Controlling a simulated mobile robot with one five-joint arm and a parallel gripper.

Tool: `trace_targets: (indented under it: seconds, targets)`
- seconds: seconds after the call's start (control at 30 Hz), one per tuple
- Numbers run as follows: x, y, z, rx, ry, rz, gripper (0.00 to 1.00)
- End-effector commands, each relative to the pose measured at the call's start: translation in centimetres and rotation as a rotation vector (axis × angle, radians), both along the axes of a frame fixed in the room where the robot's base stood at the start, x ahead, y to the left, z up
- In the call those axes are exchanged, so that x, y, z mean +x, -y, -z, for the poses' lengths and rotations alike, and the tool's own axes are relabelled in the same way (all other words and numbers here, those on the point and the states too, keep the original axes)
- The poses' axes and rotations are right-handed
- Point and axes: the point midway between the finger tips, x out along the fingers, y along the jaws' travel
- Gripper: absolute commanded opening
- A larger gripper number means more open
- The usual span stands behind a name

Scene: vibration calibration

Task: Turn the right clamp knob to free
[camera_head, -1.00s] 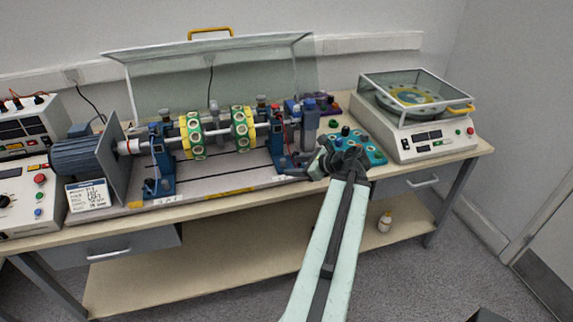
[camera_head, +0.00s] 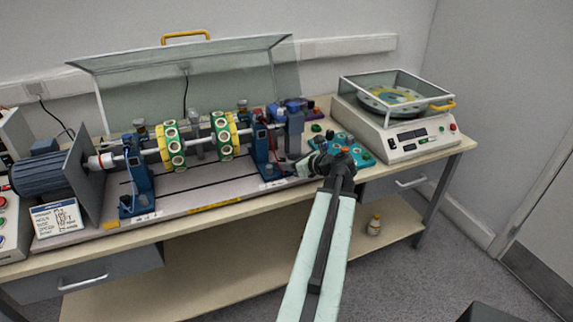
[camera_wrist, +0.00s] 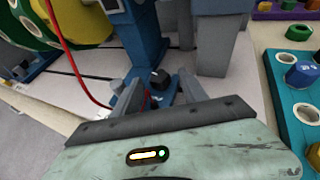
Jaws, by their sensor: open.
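The right clamp knob is a small black knob (camera_wrist: 159,78) on the foot of the right blue support (camera_wrist: 143,35). In the wrist view it sits just beyond and between my two fingertips. My gripper (camera_wrist: 158,90) is open, one finger on each side of the knob's line. I cannot tell whether the fingers touch it. In the head view my gripper (camera_head: 298,168) reaches left to the foot of the right blue support (camera_head: 262,150), and the knob is too small to make out there. A red cable (camera_wrist: 70,60) runs down left of the knob, close to the left finger.
The shaft carries two green-and-yellow discs (camera_head: 225,136). A left blue support (camera_head: 138,180) stands further left. A grey-blue block (camera_wrist: 217,38) rises right behind the knob. A teal tray (camera_wrist: 287,100) with coloured knobs lies to the right. A raised clear cover (camera_head: 140,95) stands behind.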

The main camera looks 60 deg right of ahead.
Motion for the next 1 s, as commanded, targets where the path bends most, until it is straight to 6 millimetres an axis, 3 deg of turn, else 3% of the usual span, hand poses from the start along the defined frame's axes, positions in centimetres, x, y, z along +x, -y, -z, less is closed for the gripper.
trace_targets:
  seconds: [0.17, 0.37, 0.73, 1.0]
  targets:
    - [0.1, -0.1, 0.0, -0.001, 0.000, -0.001, 0.51]
    - [0.1, -0.1, 0.0, -0.001, 0.000, -0.001, 0.00]
    - [0.3, 0.2, -0.1, -0.001, 0.001, -0.047, 0.00]
    - [0.3, 0.9, 0.0, 0.000, 0.000, -0.222, 0.00]
